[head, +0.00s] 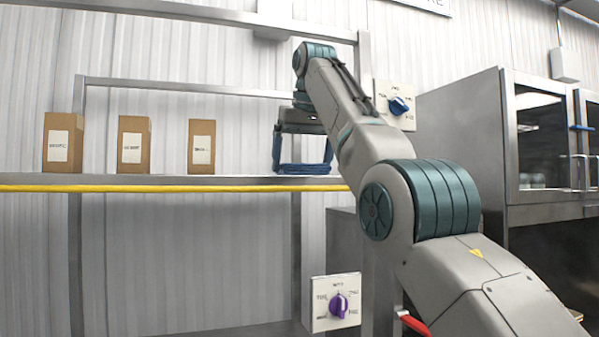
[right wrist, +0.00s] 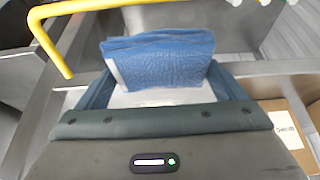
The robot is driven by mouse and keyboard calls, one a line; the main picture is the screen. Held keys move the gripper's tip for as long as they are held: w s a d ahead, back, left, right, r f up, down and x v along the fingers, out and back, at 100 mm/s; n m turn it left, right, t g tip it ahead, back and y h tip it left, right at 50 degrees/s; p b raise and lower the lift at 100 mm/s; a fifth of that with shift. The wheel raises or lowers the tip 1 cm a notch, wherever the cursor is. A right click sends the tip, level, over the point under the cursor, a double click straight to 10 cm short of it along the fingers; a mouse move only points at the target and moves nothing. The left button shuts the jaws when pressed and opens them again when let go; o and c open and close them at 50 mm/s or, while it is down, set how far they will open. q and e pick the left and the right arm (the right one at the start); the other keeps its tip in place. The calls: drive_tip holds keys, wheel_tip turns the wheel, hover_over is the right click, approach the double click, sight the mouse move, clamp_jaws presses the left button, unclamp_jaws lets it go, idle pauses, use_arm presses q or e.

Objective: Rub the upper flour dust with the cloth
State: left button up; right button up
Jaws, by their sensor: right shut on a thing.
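My right gripper (head: 303,158) is at the right end of the steel shelf (head: 245,181), pointing down. It is shut on a folded blue cloth (right wrist: 160,60), which fills the space between the fingers in the right wrist view. In the head view the cloth (head: 303,169) is low between the fingertips, at the shelf surface; I cannot tell whether it touches. No flour dust can be made out clearly. A pale patch shows under the cloth in the right wrist view, but I cannot tell what it is. My left gripper is not in view.
Three brown labelled boxes stand on the shelf: left (head: 63,143), middle (head: 134,145), right (head: 201,147). A yellow rail (head: 150,188) runs along the shelf's front edge. Panels with a blue knob (head: 398,105) and a purple knob (head: 338,305) are nearby. A steel cabinet (head: 455,110) stands right.

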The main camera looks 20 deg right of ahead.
drive_tip(key=shift+s+r, duration=0.1)
drive_tip(key=shift+s, duration=0.5)
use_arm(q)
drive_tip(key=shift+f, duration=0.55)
use_arm(e)
drive_tip(key=shift+w, duration=0.1)
drive_tip(key=shift+r, duration=0.2)
wheel_tip(320, 180, up, 5)
drive_tip(key=p, duration=0.5)
drive_tip(key=shift+r, duration=0.2)
use_arm(q)
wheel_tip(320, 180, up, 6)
drive_tip(key=shift+p, duration=0.3)
use_arm(e)
drive_tip(key=shift+r, duration=0.15)
use_arm(q)
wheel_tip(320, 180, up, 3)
drive_tip(key=p, duration=0.3)
use_arm(e)
wheel_tip(320, 180, up, 3)
